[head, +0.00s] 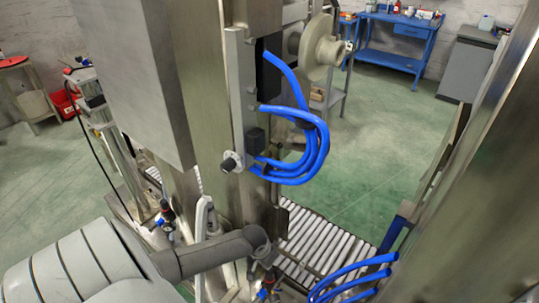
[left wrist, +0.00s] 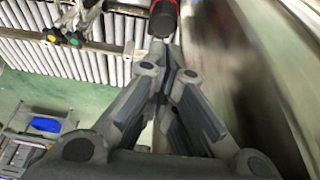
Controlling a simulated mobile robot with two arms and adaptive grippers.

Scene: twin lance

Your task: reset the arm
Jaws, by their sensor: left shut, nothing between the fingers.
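My left gripper (left wrist: 172,58) shows in the left wrist view with its two dark grey fingers drawn together at the tips and nothing between them. A red part with a dark end (left wrist: 163,18) lies just beyond the fingertips in that view; I cannot tell whether they touch. In the head view my left arm comes in from the lower left and reaches toward the foot of the steel machine (head: 213,110). The left gripper itself cannot be made out there. My right gripper is in neither view.
Blue hoses (head: 318,150) hang from the machine's column. A roller conveyor (head: 318,245) runs at its foot and also shows in the left wrist view (left wrist: 110,60). Another steel column stands at right (head: 465,190). A blue workbench (head: 395,40) stands behind open green floor.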

